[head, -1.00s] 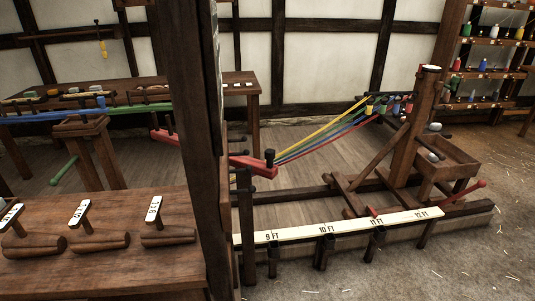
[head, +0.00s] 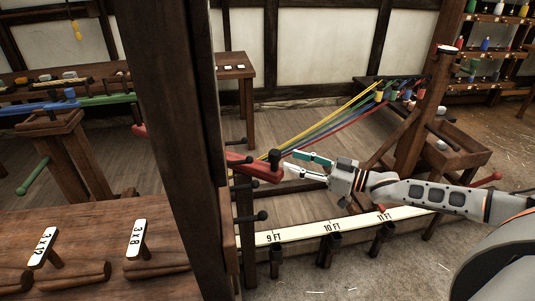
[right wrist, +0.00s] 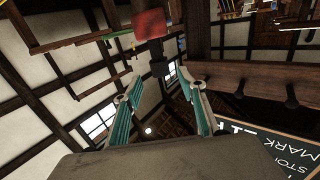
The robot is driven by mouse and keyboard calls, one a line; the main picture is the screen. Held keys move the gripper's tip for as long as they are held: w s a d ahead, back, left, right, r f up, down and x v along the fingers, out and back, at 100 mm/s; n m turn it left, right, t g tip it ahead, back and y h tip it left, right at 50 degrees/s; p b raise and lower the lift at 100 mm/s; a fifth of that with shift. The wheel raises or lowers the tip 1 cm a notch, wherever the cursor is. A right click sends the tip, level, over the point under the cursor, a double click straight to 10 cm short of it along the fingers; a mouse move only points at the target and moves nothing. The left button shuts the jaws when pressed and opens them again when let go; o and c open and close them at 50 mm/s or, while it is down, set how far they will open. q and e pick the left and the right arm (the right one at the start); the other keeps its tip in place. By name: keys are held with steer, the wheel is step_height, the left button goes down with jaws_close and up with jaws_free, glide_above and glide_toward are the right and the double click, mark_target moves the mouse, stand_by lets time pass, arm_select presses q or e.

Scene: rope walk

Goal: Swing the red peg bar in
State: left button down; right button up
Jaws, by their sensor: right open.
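The red peg bar (head: 243,164) sticks out to the right from behind the dark post, with a black peg (head: 275,158) standing near its end. Another bit of red shows left of the post (head: 139,131); the post hides the middle. My right gripper (head: 291,163) is open just right of the bar's end, its fingers pointing left at the peg. In the right wrist view the bar's red end (right wrist: 150,24) and a dark peg (right wrist: 157,67) lie ahead of the open teal fingers (right wrist: 159,77). I cannot tell whether they touch the peg. My left gripper is not in view.
The thick dark post (head: 168,130) stands left of the bar. Yellow, green, blue and red strands (head: 330,122) run from near the bar to a spool rack. A white footage rail (head: 310,232) lies below. A wooden tray stand (head: 458,148) stands right.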

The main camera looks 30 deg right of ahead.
mark_target(280, 156)
steer(key=shift+x, duration=3.75)
jaws_close()
